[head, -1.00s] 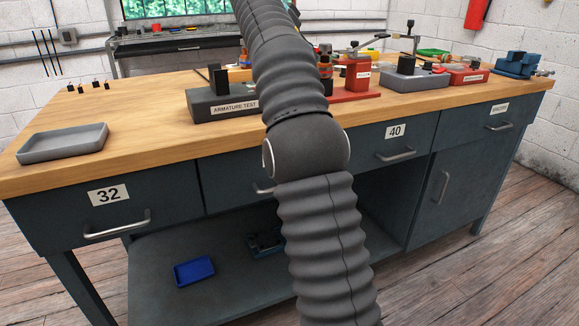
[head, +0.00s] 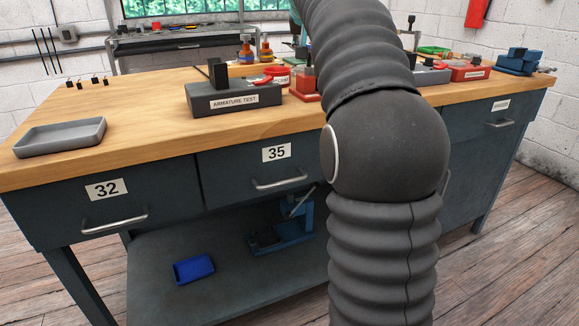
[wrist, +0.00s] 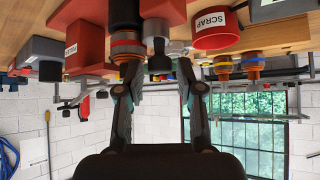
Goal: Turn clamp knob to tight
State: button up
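In the wrist view, which looks upside down, my gripper (wrist: 158,78) has its two dark fingers spread apart. A small dark round knob-like part (wrist: 158,62) on a grey fitting lies in line with the gap between the fingertips; I cannot tell whether the fingers touch it or whether it is the clamp knob. A red block (wrist: 163,10) is beside it, and a black cylinder with an orange ring (wrist: 127,42) is near the left finger. In the head view my arm hides the gripper. A black-topped post (head: 411,22) shows behind my arm.
The wooden workbench (head: 130,100) carries a grey tray (head: 62,138), the armature test block (head: 235,98), a red scrap bin (wrist: 215,30), a red fixture (head: 304,83), a red labelled box (head: 470,71) and a blue vise (head: 519,62). The bench's left middle is clear.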

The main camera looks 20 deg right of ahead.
jog(key=n+y+b, duration=0.1)
jog(key=n+t+y+b, duration=0.1)
jog(key=n, duration=0.1)
jog(key=shift+s+d+f, duration=0.1)
jog(key=shift+d+f, duration=0.05)
jog(key=shift+d, duration=0.2)
jog(key=d+p+v, duration=0.1)
jog(key=p+v, duration=0.1)
jog(key=v, duration=1.2)
jog(key=s+a+f+n+g+y, duration=0.1)
jog(key=s+a+f, duration=0.6)
jog(key=f, duration=0.4)
jog(key=s+a+f+n+g+y, duration=0.1)
jog(key=s+a+f, duration=0.6)
jog(key=f, duration=0.5)
jog(key=shift+s+a+f, duration=0.25)
jog(key=shift+s+a, duration=0.15)
jog(key=shift+s, duration=0.65)
